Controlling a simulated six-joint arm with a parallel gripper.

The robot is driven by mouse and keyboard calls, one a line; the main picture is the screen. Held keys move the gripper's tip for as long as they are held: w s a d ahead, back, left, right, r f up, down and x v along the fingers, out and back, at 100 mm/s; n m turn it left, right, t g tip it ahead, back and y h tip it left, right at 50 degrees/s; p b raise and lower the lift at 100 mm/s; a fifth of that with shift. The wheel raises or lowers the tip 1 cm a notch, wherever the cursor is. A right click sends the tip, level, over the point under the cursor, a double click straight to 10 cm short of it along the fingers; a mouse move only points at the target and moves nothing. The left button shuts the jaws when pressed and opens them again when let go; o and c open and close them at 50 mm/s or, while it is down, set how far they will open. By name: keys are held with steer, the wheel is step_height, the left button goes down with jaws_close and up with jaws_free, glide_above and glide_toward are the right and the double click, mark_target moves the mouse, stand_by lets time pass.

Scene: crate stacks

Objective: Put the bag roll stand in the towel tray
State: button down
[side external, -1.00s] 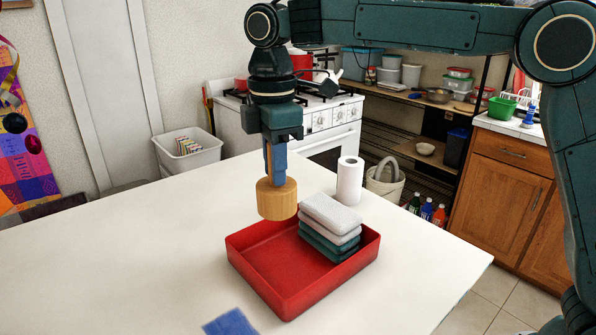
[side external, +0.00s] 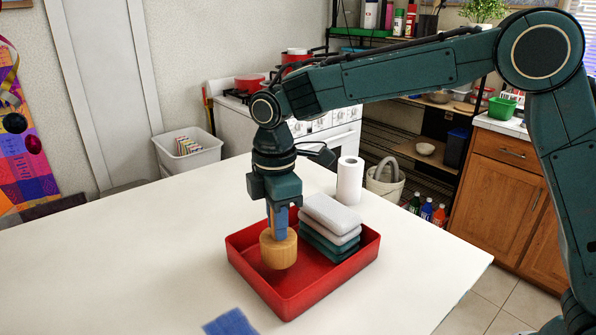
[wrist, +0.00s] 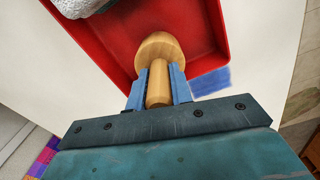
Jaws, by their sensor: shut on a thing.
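The bag roll stand (side external: 279,250) is a wooden piece with a wide round base and a thin post. My gripper (side external: 278,222) is shut on its post, with the base pointing down. The stand is upright at the left part of the red towel tray (side external: 292,304), with its base lower than the tray's far rim in the side view. I cannot tell whether it touches the tray floor. The wrist view shows the blue fingers (wrist: 159,88) on both sides of the post, and the stand (wrist: 158,50) over the tray floor (wrist: 118,25).
A stack of folded towels (side external: 331,225), white and grey over teal, fills the tray's right back part. A white paper roll (side external: 349,181) stands behind the tray. A blue cloth (side external: 230,322) lies in front. The white table is clear to the left.

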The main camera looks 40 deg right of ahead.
steer(key=shift+f, duration=1.8)
steer(key=shift+f, duration=0.1)
steer(key=c, duration=1.3)
jaws_free()
steer(key=shift+o, duration=0.2)
step_height(320, 180, up, 12)
steer(key=shift+r, duration=0.15)
